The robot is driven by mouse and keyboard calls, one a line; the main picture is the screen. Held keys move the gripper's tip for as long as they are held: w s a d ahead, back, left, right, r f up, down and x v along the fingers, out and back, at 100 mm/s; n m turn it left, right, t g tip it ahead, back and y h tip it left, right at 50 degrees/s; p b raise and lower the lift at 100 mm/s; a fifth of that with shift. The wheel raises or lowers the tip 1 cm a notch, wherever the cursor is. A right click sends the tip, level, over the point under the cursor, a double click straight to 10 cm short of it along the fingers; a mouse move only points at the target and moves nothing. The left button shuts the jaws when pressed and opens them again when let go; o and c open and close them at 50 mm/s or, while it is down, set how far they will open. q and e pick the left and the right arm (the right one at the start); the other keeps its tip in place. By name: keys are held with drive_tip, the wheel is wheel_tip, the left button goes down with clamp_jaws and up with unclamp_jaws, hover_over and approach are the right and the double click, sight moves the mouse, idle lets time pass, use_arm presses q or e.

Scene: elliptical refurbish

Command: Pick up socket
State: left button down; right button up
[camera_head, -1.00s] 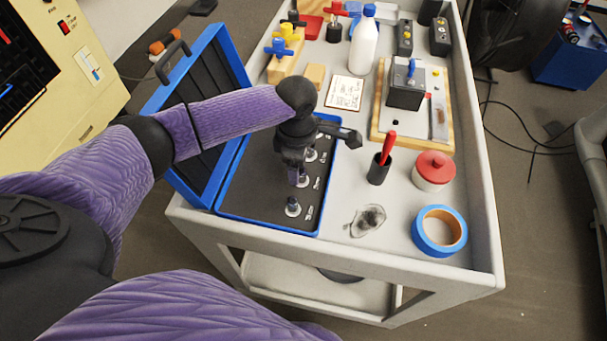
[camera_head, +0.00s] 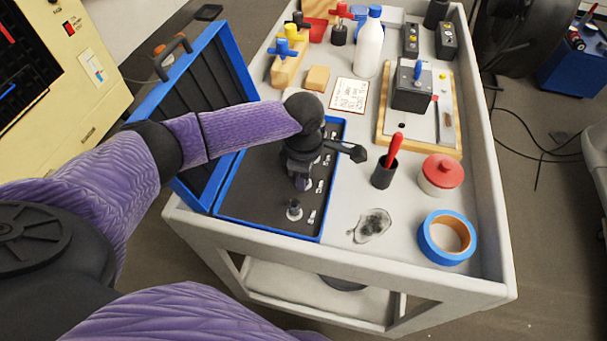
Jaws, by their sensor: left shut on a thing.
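An open blue-edged case (camera_head: 268,231) with a black insert lies at the cart's near left. One silver and dark socket (camera_head: 294,210) stands upright in the insert near the front. My left gripper (camera_head: 302,177) points down over the insert, just behind that socket. It is shut on another socket (camera_head: 303,184), of which only a small lower part shows below the fingers. I cannot tell whether this socket is clear of the insert. My left gripper and wrist hide the back part of the insert. My right gripper is not in view.
The raised lid (camera_head: 190,105) stands at the case's left. A white bottle (camera_head: 369,45) stands behind.

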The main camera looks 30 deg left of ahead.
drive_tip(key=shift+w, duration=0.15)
use_arm(q)
drive_tip(key=shift+r, duration=0.3)
wheel_tip(320, 180, up, 10)
drive_tip(key=p, duration=0.5)
drive_tip(key=shift+f, duration=0.25)
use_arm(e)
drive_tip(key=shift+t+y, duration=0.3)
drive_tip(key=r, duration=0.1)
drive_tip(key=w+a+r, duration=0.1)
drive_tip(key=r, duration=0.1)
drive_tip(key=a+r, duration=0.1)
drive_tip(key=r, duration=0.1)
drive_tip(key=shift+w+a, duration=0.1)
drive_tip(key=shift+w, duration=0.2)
use_arm(q)
drive_tip(key=c, duration=1)
unclamp_jaws()
drive_tip(key=shift+c, duration=0.2)
clamp_jaws()
